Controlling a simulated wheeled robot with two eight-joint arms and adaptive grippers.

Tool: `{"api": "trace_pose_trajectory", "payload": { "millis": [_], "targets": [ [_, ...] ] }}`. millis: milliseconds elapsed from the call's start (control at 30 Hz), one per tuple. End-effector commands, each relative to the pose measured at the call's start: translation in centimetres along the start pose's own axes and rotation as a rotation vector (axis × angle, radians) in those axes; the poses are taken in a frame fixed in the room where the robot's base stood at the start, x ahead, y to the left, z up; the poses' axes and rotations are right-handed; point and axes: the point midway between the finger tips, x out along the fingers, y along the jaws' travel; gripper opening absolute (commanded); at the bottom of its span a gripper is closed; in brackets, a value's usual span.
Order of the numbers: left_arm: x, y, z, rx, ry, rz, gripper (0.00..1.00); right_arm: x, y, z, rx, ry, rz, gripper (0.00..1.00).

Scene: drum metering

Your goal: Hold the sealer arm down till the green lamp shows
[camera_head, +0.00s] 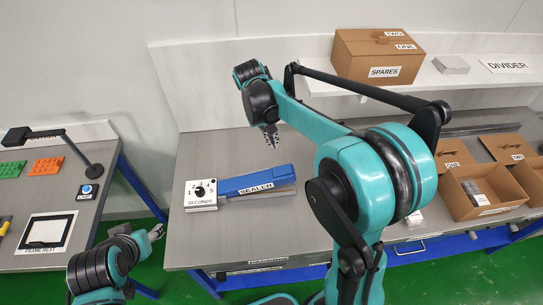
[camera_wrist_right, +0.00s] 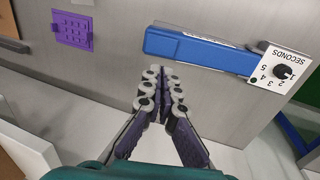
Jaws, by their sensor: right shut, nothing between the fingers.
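The sealer has a long blue arm (camera_head: 255,181) labelled SEALER, lying along the middle of the grey bench. At its left end is a white dial box (camera_head: 200,203) marked SECONDS with a black knob. In the right wrist view the blue arm (camera_wrist_right: 195,49) and the dial box (camera_wrist_right: 281,70) show at top right. I see no lit green lamp. My right gripper (camera_head: 271,141) is over the bench behind the sealer, apart from it. Its fingers are together and empty in the wrist view (camera_wrist_right: 162,74). My left gripper (camera_head: 156,232) is low at the left, by the bench's front edge, its fingers unclear.
A purple grid piece (camera_wrist_right: 73,30) lies on the bench. Open cartons (camera_head: 483,205) stand at the right, and a SPARES box (camera_head: 380,57) sits on the shelf. On the left table are a desk lamp (camera_head: 60,140), a blue button (camera_head: 88,189) and a frame (camera_head: 47,231).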

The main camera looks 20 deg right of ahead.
Motion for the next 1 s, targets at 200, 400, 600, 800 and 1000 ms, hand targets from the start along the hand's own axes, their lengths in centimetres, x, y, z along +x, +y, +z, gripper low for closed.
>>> {"api": "trace_pose_trajectory", "payload": {
  "millis": [200, 400, 600, 800, 1000],
  "targets": [
    [-0.4, 0.0, -0.3, 0.0, 0.0, 0.0, 0.51, 0.1, -0.1, -0.7, 0.01, -0.024, 0.016, 0.0],
    [-0.4, 0.0, -0.2, 0.0, 0.0, 0.0, 0.51, 0.1, -0.1, -0.7, 0.01, -0.025, 0.017, 0.0],
    [-0.3, 0.0, -0.2, 0.0, 0.0, 0.0, 0.51, 0.5, -0.1, -0.7, 0.01, -0.024, 0.016, 0.0],
    [0.1, 0.0, 0.1, 0.0, 0.0, 0.0, 0.51, 3.2, -0.1, -0.7, 0.011, -0.024, 0.016, 0.0],
    [0.7, 0.0, 0.5, 0.0, 0.0, 0.0, 0.51, 7.7, 0.0, -0.6, 0.011, -0.023, 0.016, 0.0]
  ]
}}
